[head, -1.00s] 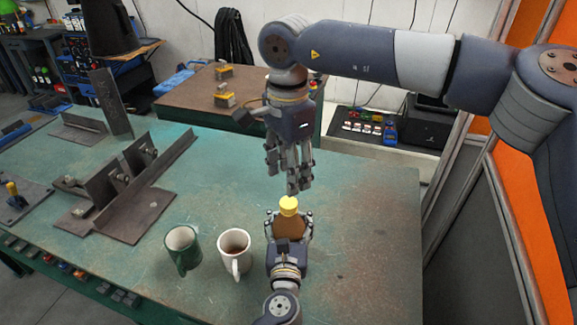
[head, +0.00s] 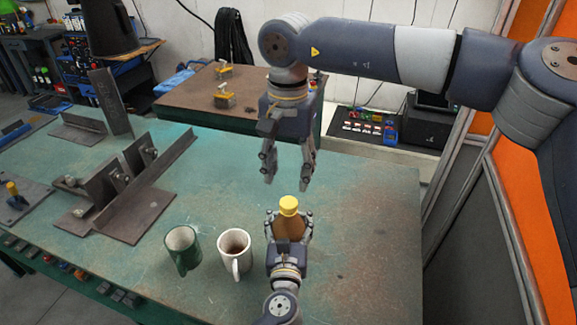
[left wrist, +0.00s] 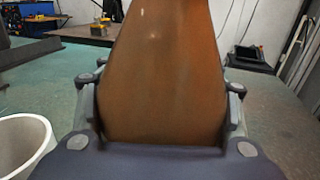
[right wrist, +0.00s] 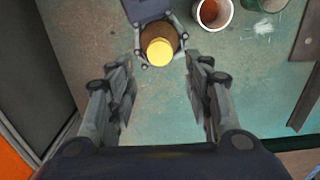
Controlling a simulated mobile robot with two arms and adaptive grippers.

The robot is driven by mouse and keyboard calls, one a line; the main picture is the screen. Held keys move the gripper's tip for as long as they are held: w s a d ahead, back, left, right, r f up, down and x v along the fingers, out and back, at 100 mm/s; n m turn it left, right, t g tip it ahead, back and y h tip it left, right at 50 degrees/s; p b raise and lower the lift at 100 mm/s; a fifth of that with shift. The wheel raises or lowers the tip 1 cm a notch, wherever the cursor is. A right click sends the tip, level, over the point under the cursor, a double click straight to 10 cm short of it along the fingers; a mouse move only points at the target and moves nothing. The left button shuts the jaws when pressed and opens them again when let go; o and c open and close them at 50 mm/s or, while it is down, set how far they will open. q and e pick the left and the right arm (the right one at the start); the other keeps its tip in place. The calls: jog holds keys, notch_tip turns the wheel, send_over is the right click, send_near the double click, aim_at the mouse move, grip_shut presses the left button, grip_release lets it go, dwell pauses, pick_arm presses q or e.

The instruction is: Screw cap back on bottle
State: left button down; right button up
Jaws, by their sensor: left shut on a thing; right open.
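The brown bottle (head: 289,227) stands upright on the green table. The yellow cap (head: 288,204) sits on top of its neck; how tightly it is seated I cannot tell. My left gripper (head: 289,218) is shut around the bottle's body. The bottle's brown side (left wrist: 165,75) fills the middle of the left wrist view, where the cap is out of frame. My right gripper (head: 287,180) is open and empty, fingers pointing down, above and a little beyond the cap. In the right wrist view the cap (right wrist: 160,52) shows ahead, between the spread fingers (right wrist: 160,90) and apart from them.
A white mug (head: 235,262) with brown contents stands close left of my left gripper, and a green mug (head: 182,252) stands left of that. Steel angle pieces (head: 130,195) lie on the left of the table (head: 370,215). The table's right side is clear.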

aim_at(289, 202)
notch_tip(289, 202, down, 8)
jog(key=shift+r, duration=0.1)
dwell(0.4)
jog(key=c, duration=1.1)
grip_shut()
